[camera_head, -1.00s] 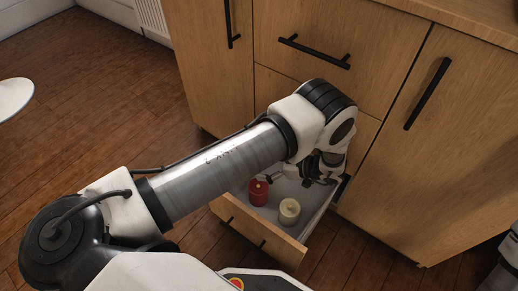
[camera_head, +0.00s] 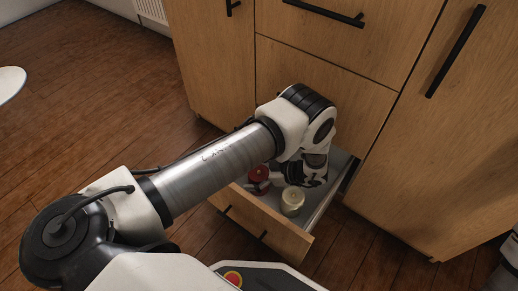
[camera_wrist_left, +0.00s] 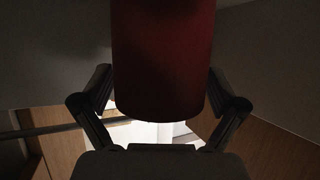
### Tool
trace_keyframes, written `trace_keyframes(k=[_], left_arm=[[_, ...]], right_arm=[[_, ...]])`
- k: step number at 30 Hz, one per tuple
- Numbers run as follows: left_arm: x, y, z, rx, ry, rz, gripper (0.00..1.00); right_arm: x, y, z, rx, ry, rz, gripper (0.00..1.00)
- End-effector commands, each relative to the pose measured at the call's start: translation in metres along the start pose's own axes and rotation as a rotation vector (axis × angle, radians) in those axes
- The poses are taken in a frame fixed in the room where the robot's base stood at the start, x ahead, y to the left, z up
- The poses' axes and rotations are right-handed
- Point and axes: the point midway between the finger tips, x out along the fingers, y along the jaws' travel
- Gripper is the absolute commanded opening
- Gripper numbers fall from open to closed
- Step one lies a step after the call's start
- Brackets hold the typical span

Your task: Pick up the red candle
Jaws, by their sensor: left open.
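The red candle (camera_head: 259,174) stands in the open bottom drawer (camera_head: 325,199), partly hidden by my left gripper in the head view. My left gripper (camera_head: 270,181) is low in the drawer, right beside the candle. In the left wrist view the dark red candle (camera_wrist_left: 162,55) fills the upper middle, its one end between the two spread fingers of the left gripper (camera_wrist_left: 160,98). The fingers are open, with a gap showing on each side near the candle's end. My right gripper is out of view.
A cream candle (camera_head: 292,201) stands in the drawer close to the red one, just below my left gripper in the picture. The drawer front (camera_head: 262,226) and side walls surround both. Wooden cabinet doors (camera_head: 420,130) with black handles rise behind; open floor lies to the left.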

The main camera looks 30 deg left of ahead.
Motion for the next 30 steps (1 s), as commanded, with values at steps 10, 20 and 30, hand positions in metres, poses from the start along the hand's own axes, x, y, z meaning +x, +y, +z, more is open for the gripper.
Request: trace_keyframes(k=[10, 20, 30], left_arm=[[0.003, 0.0, -0.001, 0.0, 0.0, 0.001, 0.54], [0.003, 0.0, -0.001, 0.001, 0.0, 0.001, 0.2], [-0.027, 0.001, -0.06, -0.001, 0.0, 0.003, 0.2]], right_arm=[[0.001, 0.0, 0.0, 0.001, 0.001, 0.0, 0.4], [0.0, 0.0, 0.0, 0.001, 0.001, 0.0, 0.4], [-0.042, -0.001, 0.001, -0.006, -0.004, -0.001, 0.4]])
